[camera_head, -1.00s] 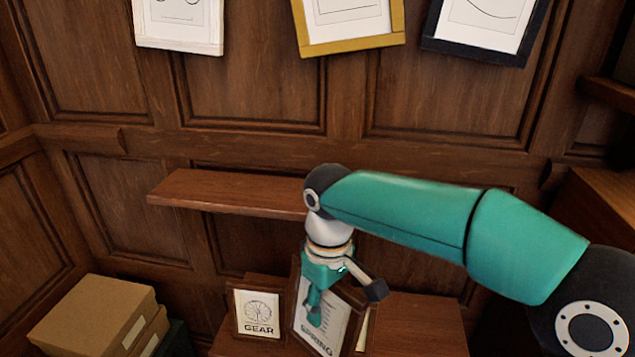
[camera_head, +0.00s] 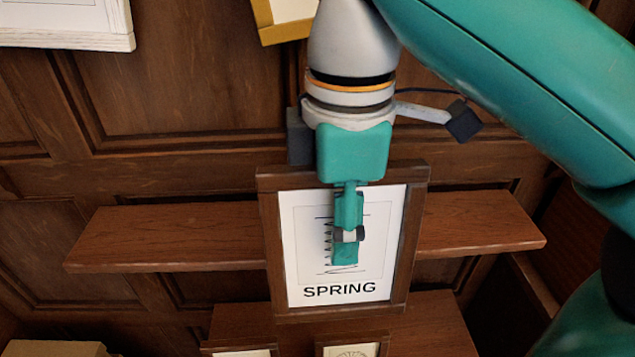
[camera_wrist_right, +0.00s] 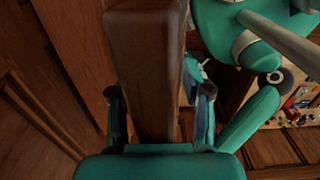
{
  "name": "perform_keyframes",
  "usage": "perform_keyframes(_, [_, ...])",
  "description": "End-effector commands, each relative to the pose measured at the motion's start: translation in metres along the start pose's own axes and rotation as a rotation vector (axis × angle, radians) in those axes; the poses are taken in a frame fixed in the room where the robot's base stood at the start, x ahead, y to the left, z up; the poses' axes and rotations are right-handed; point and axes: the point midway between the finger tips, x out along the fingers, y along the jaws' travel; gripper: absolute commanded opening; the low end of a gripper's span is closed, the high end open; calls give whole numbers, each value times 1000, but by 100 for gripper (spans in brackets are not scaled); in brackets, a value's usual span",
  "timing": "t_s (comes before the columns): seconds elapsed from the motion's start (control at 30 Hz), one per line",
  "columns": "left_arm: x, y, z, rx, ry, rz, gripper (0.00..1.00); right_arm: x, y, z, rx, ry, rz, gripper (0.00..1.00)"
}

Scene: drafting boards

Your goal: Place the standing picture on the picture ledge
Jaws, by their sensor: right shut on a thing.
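The standing picture (camera_head: 340,290) is a brown-framed sheet lettered SPRING, with a coil drawing. It is nearly upright. My right gripper (camera_head: 347,240) is shut on it from above, one finger across its front. In the right wrist view the gripper (camera_wrist_right: 160,105) has its fingers on either side of the wooden frame (camera_wrist_right: 143,55). The picture ledge (camera_head: 175,235) is a long brown board on the panelled wall. The picture covers its middle, and the picture's lower edge shows below the ledge's front edge. I cannot tell the gap between them. My left gripper is not in view.
Below the ledge, a wooden top (camera_head: 435,335) bears two more framed pictures, one at the left (camera_head: 240,351) and one at the right (camera_head: 352,349). A white frame (camera_head: 70,32) and a gold frame (camera_head: 280,30) hang above. Both visible ends of the ledge are clear.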

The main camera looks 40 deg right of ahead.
Motion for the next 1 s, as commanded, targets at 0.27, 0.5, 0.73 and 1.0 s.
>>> perform_keyframes(0.27, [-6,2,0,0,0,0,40,-3,76,6,29,-2,-3,0])
perform_keyframes(0.5, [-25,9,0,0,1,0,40,-4,133,10,31,-2,-3,0])
perform_keyframes(0.73, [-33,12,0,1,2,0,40,6,170,11,26,-2,-2,0])
perform_keyframes(1.0, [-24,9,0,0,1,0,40,35,168,11,26,0,0,0])
